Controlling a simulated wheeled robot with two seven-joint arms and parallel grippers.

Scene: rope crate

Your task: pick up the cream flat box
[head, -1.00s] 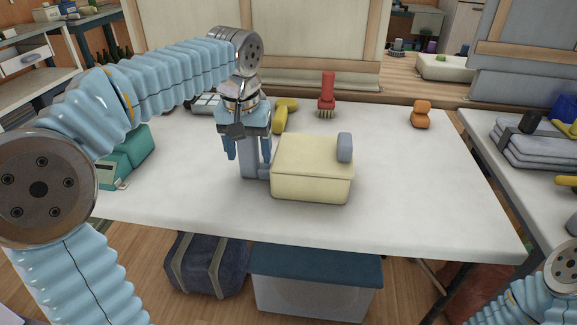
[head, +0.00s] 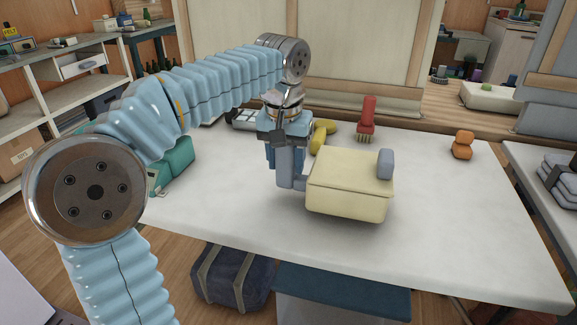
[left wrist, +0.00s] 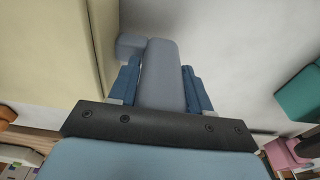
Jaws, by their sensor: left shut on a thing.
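The cream flat box (head: 348,193) is over the white table, with a grey block-like handle (head: 385,163) at its right end and another grey handle (head: 291,168) at its left end. My left gripper (head: 284,160) points down and is shut on the left handle. In the left wrist view the handle (left wrist: 163,75) lies between the blue fingers, and the box's cream side (left wrist: 50,50) fills the upper left. I cannot tell for sure whether the box's underside touches the table. My right gripper is not in view.
The white table (head: 450,235) is clear in front and to the right of the box. Behind stand a yellow object (head: 319,139), a red brush (head: 367,117) and an orange object (head: 462,144). A teal case (head: 177,160) is at the left. A blue-lidded bin (head: 340,288) stands below.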

